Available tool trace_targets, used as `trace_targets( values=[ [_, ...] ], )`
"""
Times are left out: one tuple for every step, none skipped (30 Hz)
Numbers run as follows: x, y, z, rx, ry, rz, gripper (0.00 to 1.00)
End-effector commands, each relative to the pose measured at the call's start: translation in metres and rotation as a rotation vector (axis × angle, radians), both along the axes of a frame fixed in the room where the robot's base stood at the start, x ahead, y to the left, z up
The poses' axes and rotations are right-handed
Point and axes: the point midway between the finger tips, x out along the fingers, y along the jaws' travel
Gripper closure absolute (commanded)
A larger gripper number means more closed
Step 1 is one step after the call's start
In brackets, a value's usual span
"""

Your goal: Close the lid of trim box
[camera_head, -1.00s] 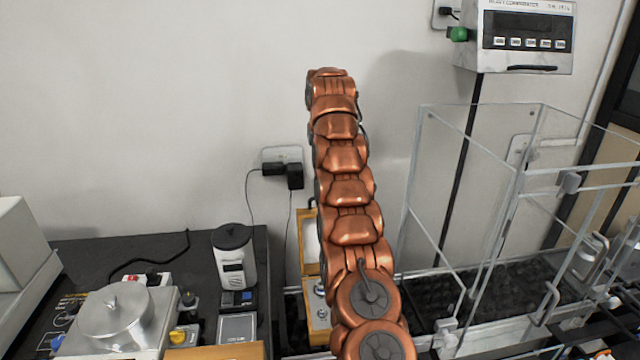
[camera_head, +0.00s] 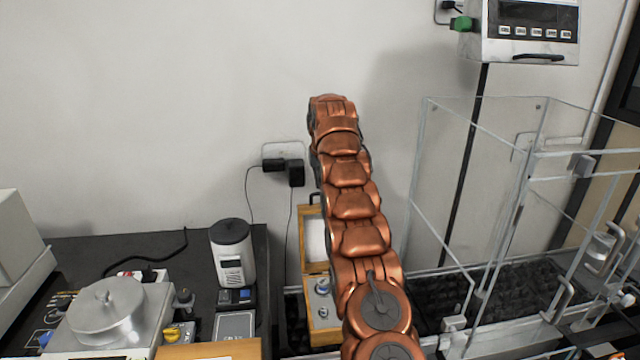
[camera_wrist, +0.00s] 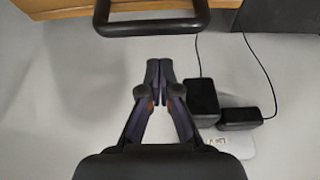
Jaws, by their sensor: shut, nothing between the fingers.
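The trim box is a small wooden box (camera_head: 321,338) in the head view, partly hidden behind my arm. Its lid (camera_head: 313,238) stands open and upright against the wall side, with a white lining and a dark handle (camera_head: 314,198) on its top edge. Small metal weights (camera_head: 322,288) sit in the box. In the wrist view, the lid's wooden edge (camera_wrist: 60,10) and black handle (camera_wrist: 150,28) are at the top. My gripper (camera_wrist: 158,66) is shut and empty, its tips a little below the handle in the picture, apart from it. The head view does not show my gripper.
Black power plugs (camera_head: 284,168) sit in a wall socket close to the lid; they also show in the wrist view (camera_wrist: 202,98). A glass enclosure (camera_head: 470,200) stands to the right. A white cylindrical device (camera_head: 233,255) and a balance with a metal pan (camera_head: 103,310) stand left.

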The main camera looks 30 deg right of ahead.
Motion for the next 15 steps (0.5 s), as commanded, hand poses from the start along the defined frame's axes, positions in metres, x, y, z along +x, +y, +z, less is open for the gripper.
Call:
trace_targets(
  values=[
    [-0.003, 0.001, -0.002, -0.001, 0.0, 0.0, 1.0],
    [-0.004, 0.002, -0.002, 0.0, 0.001, 0.0, 1.0],
    [-0.006, 0.003, -0.003, -0.001, 0.003, -0.001, 1.0],
    [-0.008, 0.003, -0.003, -0.002, 0.003, -0.001, 1.0],
    [-0.009, 0.004, -0.004, -0.002, 0.003, -0.002, 1.0],
    [-0.011, 0.004, -0.004, -0.003, 0.004, -0.002, 1.0],
    [-0.011, 0.005, 0.0, -0.003, 0.003, -0.001, 1.0],
    [-0.011, 0.005, 0.001, -0.003, 0.003, -0.001, 1.0],
    [-0.012, 0.006, 0.001, -0.003, 0.003, 0.0, 1.0],
    [-0.012, 0.006, 0.001, -0.002, 0.002, 0.0, 1.0],
    [-0.013, 0.006, 0.002, -0.002, 0.002, 0.0, 1.0],
    [-0.014, 0.007, 0.002, -0.003, 0.001, 0.0, 1.0],
    [-0.015, 0.007, 0.003, -0.003, 0.001, 0.0, 1.0],
    [-0.015, 0.008, 0.002, -0.002, 0.002, 0.0, 1.0],
    [-0.017, 0.008, 0.002, -0.001, 0.004, 0.0, 1.0]
  ],
)
